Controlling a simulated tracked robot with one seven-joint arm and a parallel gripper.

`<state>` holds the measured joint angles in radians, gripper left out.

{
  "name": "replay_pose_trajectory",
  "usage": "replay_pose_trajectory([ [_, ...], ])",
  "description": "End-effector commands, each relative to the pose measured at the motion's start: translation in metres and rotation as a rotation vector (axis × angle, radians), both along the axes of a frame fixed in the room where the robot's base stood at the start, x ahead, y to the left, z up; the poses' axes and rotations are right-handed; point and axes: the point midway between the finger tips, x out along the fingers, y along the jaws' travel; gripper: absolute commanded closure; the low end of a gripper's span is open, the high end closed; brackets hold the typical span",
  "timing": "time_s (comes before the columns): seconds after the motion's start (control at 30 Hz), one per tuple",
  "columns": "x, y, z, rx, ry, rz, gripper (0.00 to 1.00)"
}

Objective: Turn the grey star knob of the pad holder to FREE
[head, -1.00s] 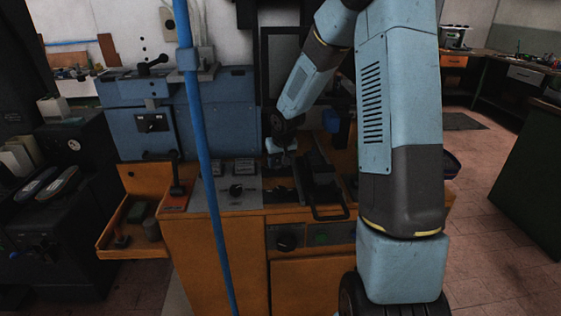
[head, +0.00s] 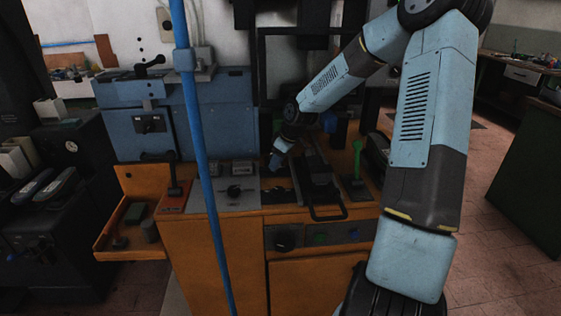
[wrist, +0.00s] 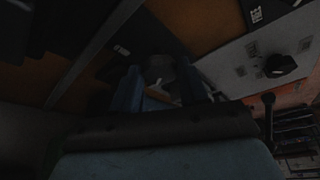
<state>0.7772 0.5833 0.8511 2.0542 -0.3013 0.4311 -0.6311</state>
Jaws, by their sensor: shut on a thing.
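My gripper (head: 277,160) reaches down over the orange machine bench, left of a dark slide with a loop handle. In the wrist view my gripper (wrist: 160,88) has its two blue-grey fingers around a pale grey piece (wrist: 158,68), which looks like the grey star knob. The fingers are shut on it. The knob is dim and partly covered by the fingers, so its pointer and the FREE mark cannot be read. In the head view my gripper and wrist hide the knob.
A black knob (head: 235,191) sits on a silver panel left of my gripper. A red-based lever (head: 173,180) stands further left, a green lever (head: 357,160) to the right. The black loop handle (head: 328,213) juts forward. A blue upright pole (head: 200,130) crosses the view.

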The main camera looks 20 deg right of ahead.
Motion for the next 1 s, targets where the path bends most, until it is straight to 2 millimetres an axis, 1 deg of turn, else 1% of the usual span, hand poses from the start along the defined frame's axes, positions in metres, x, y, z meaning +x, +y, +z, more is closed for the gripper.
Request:
replay_pose_trajectory([
  [0.03, -0.0023, 0.0003, -0.0025, 0.003, 0.009, 0.034, 0.87],
  [0.2, -0.0021, 0.0007, -0.0024, 0.003, 0.009, 0.136, 0.87],
  [0.4, -0.0013, 0.0007, -0.0020, 0.002, 0.008, 0.208, 0.87],
  [0.6, -0.0014, 0.0014, -0.0022, 0.001, 0.008, 0.239, 0.87],
  [0.97, -0.0019, 0.0022, -0.0024, 0.002, 0.010, 0.243, 0.87],
  [1.0, -0.0018, 0.0023, -0.0023, 0.002, 0.010, 0.243, 0.56],
])
